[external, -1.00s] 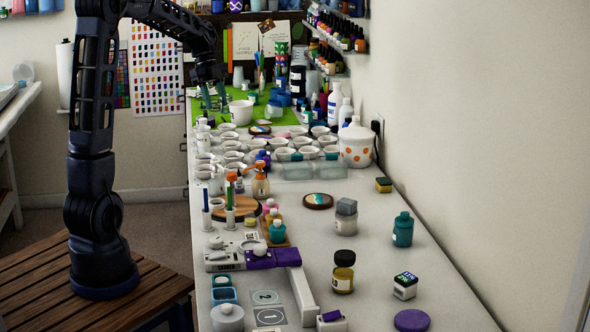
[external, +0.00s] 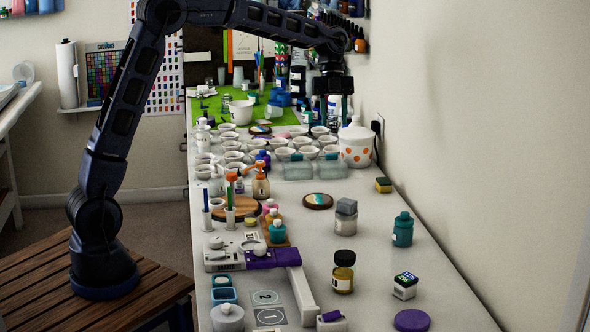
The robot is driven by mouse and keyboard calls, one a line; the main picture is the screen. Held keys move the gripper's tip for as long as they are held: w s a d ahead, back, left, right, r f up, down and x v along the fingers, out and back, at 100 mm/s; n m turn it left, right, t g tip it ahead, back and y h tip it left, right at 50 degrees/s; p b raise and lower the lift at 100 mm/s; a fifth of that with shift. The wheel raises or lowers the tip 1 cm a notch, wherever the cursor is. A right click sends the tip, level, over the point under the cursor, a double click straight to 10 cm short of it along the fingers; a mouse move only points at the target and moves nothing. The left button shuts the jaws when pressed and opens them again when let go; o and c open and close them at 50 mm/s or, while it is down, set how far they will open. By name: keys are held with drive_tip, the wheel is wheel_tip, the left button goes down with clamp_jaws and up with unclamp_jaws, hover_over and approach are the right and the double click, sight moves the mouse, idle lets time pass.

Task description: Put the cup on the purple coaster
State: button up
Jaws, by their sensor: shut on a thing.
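The purple coaster (external: 411,320) lies flat and bare at the near right of the worktop. My gripper (external: 335,108) hangs over the far right part of the worktop, fingers pointing down. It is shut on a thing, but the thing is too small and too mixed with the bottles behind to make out. A white cup (external: 241,112) stands on the green mat (external: 206,106) at the far left, apart from my gripper. Many small white bowls (external: 233,156) stand in front of the mat. Which cup the task means is not clear.
A lidded jar with orange dots (external: 356,146) stands close below my gripper, by the right wall. Along the right side stand a grey-topped jar (external: 345,218), a teal bottle (external: 403,230), an amber jar (external: 343,272) and a small dark-topped box (external: 404,286). Bare worktop lies between them.

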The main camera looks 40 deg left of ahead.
drive_tip(key=s+d+m, duration=0.2)
drive_tip(key=s+d, duration=0.2)
drive_tip(key=d, duration=0.7)
drive_tip(key=m+y, duration=0.3)
drive_tip(key=m, duration=0.3)
hover_over(409, 323)
drive_tip(key=w, duration=0.2)
drive_tip(key=f, duration=0.2)
drive_tip(key=shift+g, duration=0.4)
drive_tip(key=shift+f, duration=12.35)
drive_tip(key=shift+f, duration=0.15)
drive_tip(key=o, duration=0.9)
drive_tip(key=shift+o, duration=0.2)
drive_tip(key=v, duration=1.2)
